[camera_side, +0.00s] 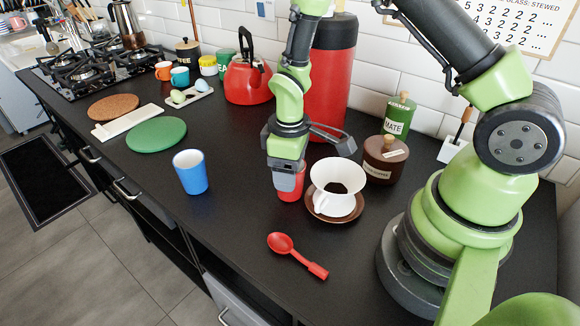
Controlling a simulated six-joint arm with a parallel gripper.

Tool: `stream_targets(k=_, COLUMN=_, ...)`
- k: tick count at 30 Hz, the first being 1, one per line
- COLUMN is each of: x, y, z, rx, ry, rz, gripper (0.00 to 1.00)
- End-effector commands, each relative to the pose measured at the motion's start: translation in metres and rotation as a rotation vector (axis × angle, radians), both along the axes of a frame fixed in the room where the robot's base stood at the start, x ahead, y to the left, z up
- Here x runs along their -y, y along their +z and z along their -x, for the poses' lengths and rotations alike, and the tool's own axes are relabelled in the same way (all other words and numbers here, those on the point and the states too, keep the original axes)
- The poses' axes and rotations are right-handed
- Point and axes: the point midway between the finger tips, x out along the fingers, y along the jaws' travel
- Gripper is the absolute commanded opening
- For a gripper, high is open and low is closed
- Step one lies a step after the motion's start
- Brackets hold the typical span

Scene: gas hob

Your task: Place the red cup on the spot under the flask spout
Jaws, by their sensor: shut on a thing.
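The red cup (294,194) is in my gripper (286,178), which points down at the middle of the counter and is shut on it. The fingers cover most of the cup's upper part. The cup is upright, at or just above the counter; I cannot tell if it touches. The tall red flask (335,85) with a dark top stands behind my arm, further back against the wall. My arm hides its left side, and I cannot make out its spout or the spot under it.
A white dripper (336,178) on a brown saucer (318,207) stands close right of the cup. A red spoon (298,256) lies in front, a blue cup (190,172) stands left. A red kettle (247,80) and lidded jars (385,158) are behind. The counter (235,210) between blue cup and gripper is clear.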

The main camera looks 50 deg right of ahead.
Motion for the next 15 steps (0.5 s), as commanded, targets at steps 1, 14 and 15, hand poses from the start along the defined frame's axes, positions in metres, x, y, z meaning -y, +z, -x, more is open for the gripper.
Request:
stream_targets(k=1, x=0.0, y=-0.0003, z=-0.0003, rx=0.001, ry=0.0, rz=0.0, gripper=0.34)
stream_targets(k=14, x=0.0, y=-0.0027, z=-0.0005, rx=0.002, ry=0.0, rz=0.0, gripper=0.9)
stream_targets(k=15, x=0.0, y=-0.0027, z=-0.0005, rx=0.002, ry=0.0, rz=0.0, gripper=0.9)
